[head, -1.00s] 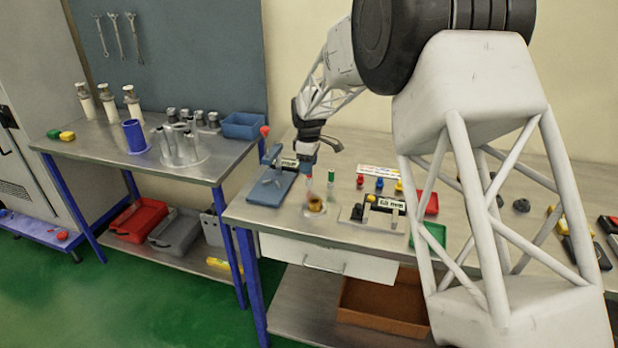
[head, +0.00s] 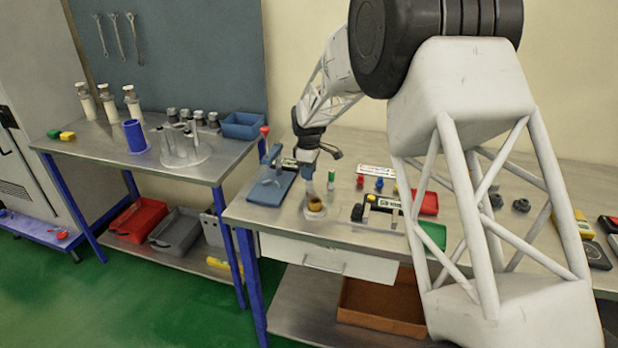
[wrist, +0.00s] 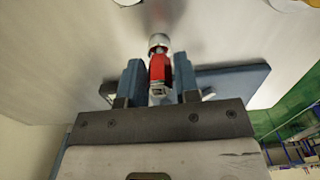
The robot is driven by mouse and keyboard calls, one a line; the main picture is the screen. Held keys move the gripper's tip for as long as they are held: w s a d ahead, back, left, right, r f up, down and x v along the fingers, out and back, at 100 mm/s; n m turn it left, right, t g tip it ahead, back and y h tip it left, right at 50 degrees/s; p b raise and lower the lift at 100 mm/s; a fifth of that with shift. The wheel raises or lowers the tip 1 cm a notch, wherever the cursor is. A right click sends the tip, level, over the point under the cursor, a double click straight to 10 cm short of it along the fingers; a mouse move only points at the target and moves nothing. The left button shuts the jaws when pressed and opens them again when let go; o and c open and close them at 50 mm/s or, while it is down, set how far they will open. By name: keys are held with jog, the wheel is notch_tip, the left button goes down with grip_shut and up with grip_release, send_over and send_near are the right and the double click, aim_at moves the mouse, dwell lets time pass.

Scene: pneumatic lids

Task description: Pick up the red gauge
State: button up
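The red gauge (wrist: 160,68) shows in the wrist view as a slim red body with a pale round part at its far end. It lies between the two blue fingers of my gripper (wrist: 158,82). The fingers are apart on either side of it, and I see a narrow gap beside it. In the head view my gripper (head: 308,180) points down over the front left of the right-hand bench, and it hides the red gauge there. A similar green-topped piece (head: 331,178) stands just to the right.
A blue plate fixture (head: 268,188) with an upright lever stands left of my gripper. A small brown-gold cup (head: 315,206) on a pale base is just in front. A gauge block (head: 385,203), red and blue knobs and a green tray (head: 433,235) are to the right.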

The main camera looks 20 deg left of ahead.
grip_shut()
jog(key=shift+r, duration=0.1)
jog(key=shift+r, duration=4.95)
jog(key=shift+s, duration=0.1)
jog(key=s+d, duration=0.2)
jog(key=s, duration=0.4)
jog(key=s+d, duration=0.3)
jog(key=s, duration=0.3)
jog(key=shift+s+d+f, duration=0.15)
jog(key=shift+s+d, duration=0.05)
jog(key=shift+d, duration=0.05)
